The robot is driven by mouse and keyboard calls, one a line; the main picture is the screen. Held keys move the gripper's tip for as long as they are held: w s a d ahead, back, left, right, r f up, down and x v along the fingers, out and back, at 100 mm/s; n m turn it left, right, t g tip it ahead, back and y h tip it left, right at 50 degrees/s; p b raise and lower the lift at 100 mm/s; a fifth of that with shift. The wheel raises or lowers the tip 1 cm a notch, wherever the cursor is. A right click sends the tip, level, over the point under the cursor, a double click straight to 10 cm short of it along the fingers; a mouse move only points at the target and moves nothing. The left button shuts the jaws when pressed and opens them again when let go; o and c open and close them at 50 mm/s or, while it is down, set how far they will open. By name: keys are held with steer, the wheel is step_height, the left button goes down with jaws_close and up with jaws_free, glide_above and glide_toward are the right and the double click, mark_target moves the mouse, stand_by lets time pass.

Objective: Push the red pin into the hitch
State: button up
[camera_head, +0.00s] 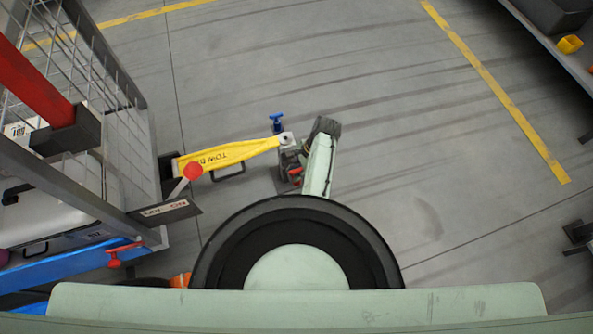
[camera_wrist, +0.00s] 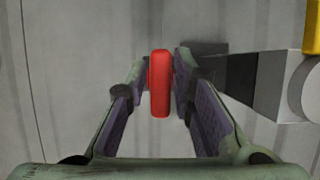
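The red pin (camera_wrist: 160,84) shows upright in the picture between my gripper's fingertips in the wrist view. The hitch (camera_head: 286,138) is the grey end of the yellow tow bar (camera_head: 225,156), just above my gripper in the picture. The hitch's grey block (camera_wrist: 283,86) shows right of the pin in the wrist view. The pin's lower end is hidden.
A blue-handled piece (camera_head: 276,123) stands just beyond the hitch. A wire-sided cart (camera_head: 125,125) with a red ball lever (camera_head: 193,171) and a red T-handle (camera_head: 122,252) is at left. A shelf edge (camera_head: 560,52) is at upper right. The floor between is open.

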jaws_close()
steer(key=shift+r, duration=0.15)
steer(key=shift+r+p, duration=2.7)
steer(key=shift+p, duration=0.3)
step_height(320, 180, up, 4)
steer(key=p, duration=0.4)
steer(key=shift+p, duration=0.3)
